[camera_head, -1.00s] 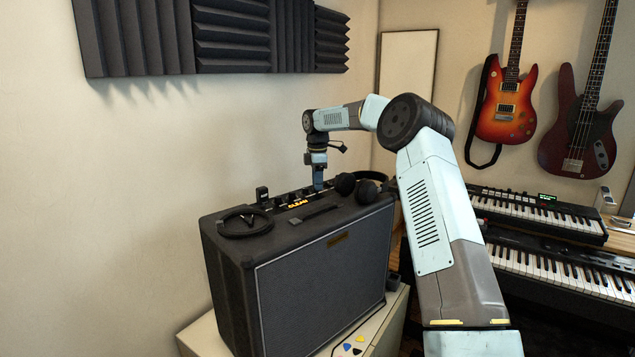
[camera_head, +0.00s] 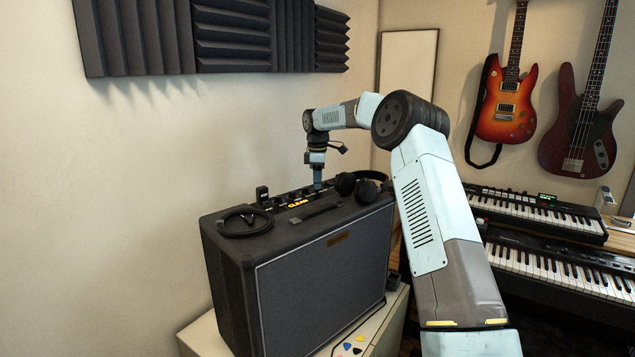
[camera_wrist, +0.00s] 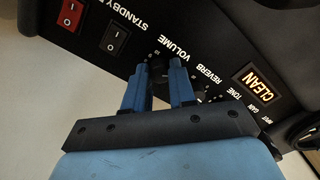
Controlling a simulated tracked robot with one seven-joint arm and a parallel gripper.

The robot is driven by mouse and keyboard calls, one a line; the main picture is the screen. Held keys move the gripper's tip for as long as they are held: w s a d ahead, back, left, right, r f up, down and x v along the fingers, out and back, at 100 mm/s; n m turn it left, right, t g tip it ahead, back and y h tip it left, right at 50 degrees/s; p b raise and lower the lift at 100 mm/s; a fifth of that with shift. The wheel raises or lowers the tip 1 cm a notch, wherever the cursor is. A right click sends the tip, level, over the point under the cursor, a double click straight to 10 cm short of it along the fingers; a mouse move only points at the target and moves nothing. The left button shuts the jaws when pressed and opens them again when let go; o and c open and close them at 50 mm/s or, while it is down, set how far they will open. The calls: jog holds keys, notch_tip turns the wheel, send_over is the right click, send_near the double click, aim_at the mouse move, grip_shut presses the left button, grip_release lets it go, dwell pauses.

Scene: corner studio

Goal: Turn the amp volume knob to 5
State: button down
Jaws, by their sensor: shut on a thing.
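The black guitar amp (camera_head: 320,270) stands on a pale cabinet, with its control panel along the rear of its top. In the wrist view the panel shows printed labels, with VOLUME (camera_wrist: 167,41) just above my fingers. My gripper (camera_wrist: 158,75) points down at the panel, its two blue fingers on either side of a dark volume knob (camera_wrist: 157,68). It is shut on that knob, which is mostly hidden between the fingers. The number the knob points to cannot be read. In the head view my gripper (camera_head: 317,185) reaches the panel's right part.
Headphones (camera_head: 362,184) lie on the amp close to the right of my gripper. A coiled cable (camera_head: 245,220) lies at its left. The panel has a red switch (camera_wrist: 70,14) and a black standby switch (camera_wrist: 116,37). The wall is behind; keyboards (camera_head: 560,265) stand right.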

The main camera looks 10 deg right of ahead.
jog(key=m, duration=0.3)
jog(key=shift+r+m, duration=0.1)
jog(key=shift+m, duration=0.3)
jog(key=m, duration=0.3)
jog(key=shift+w+m, duration=0.1)
jog(key=shift+m, duration=0.2)
jog(key=m, duration=0.3)
jog(key=shift+m, duration=0.3)
jog(key=m, duration=0.3)
jog(key=shift+m, duration=0.3)
jog(key=m, duration=0.4)
jog(key=shift+m, duration=0.3)
jog(key=m, duration=0.4)
jog(key=shift+m, duration=0.3)
jog(key=shift+a, duration=0.1)
jog(key=c, duration=0.9)
grip_release()
jog(key=shift+c, duration=0.2)
